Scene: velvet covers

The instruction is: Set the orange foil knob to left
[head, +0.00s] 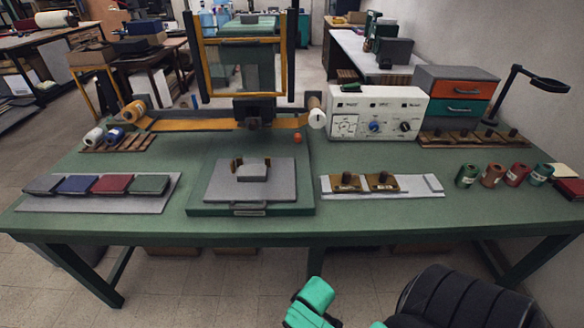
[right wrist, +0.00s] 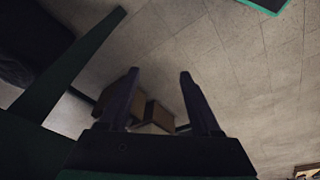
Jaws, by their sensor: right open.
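The white control box (head: 376,112) stands at the back right of the green table. On its front are a blue knob (head: 375,127), a black knob (head: 405,127) and a small white dial panel (head: 345,126); their pointers are too small to read. I see no knob on the box that is clearly orange. A small orange ball-like piece (head: 298,138) sits at the press's right side. My right gripper (right wrist: 159,75) is open and empty, over the floor below table height, away from the box. My left gripper is not in view.
An orange foil strip (head: 185,125) runs across the press behind the grey plate (head: 252,181). Wooden blocks on a pale strip (head: 412,187) lie before the box. Several coloured rolls (head: 492,174) stand at right. The table's front right is clear. A lamp (head: 540,80) rises behind.

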